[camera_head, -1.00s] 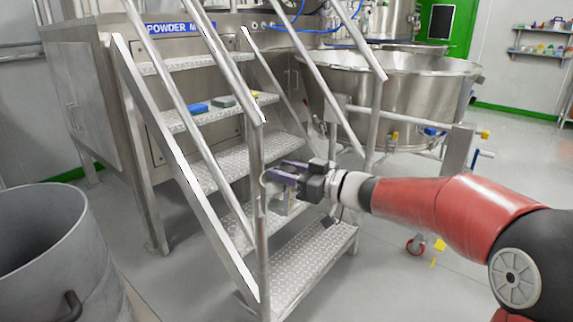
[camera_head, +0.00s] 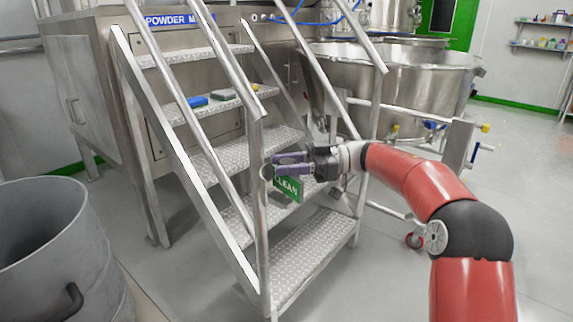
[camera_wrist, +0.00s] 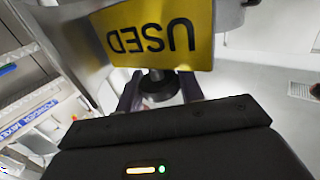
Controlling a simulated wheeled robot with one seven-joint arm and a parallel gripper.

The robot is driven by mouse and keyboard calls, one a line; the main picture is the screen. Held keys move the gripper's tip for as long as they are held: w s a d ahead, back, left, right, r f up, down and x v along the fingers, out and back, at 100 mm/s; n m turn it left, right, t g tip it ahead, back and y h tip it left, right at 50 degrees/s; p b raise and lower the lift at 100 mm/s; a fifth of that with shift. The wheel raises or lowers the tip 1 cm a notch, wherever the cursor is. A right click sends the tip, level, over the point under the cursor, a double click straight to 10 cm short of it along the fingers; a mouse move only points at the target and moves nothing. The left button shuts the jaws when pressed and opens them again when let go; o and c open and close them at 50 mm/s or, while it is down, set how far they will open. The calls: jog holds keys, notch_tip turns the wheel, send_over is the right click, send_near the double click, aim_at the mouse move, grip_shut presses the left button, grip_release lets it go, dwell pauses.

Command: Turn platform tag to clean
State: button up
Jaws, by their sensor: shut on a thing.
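The platform tag (camera_head: 288,189) hangs low on the front handrail post of the steps (camera_head: 266,215). In the head view its green face, with white CLEAN lettering, is toward the camera. In the wrist view its yellow face (camera_wrist: 155,33) shows, reading USED upside down. My gripper (camera_head: 285,164) is beside the post at the tag's top edge. Its fingers (camera_wrist: 160,95) are shut about a dark round part at the tag's edge. The exact contact is partly hidden by the fingers and gripper body.
Treaded metal steps (camera_head: 305,245) with slanting handrails rise to the left. A large steel bowl (camera_head: 425,85) stands behind the arm. A grey bin (camera_head: 45,240) is at front left.

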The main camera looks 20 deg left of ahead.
jog(key=shift+r+g, duration=0.1)
jog(key=shift+g, duration=0.2)
jog(key=o, duration=1)
jog(key=shift+v, duration=3.9)
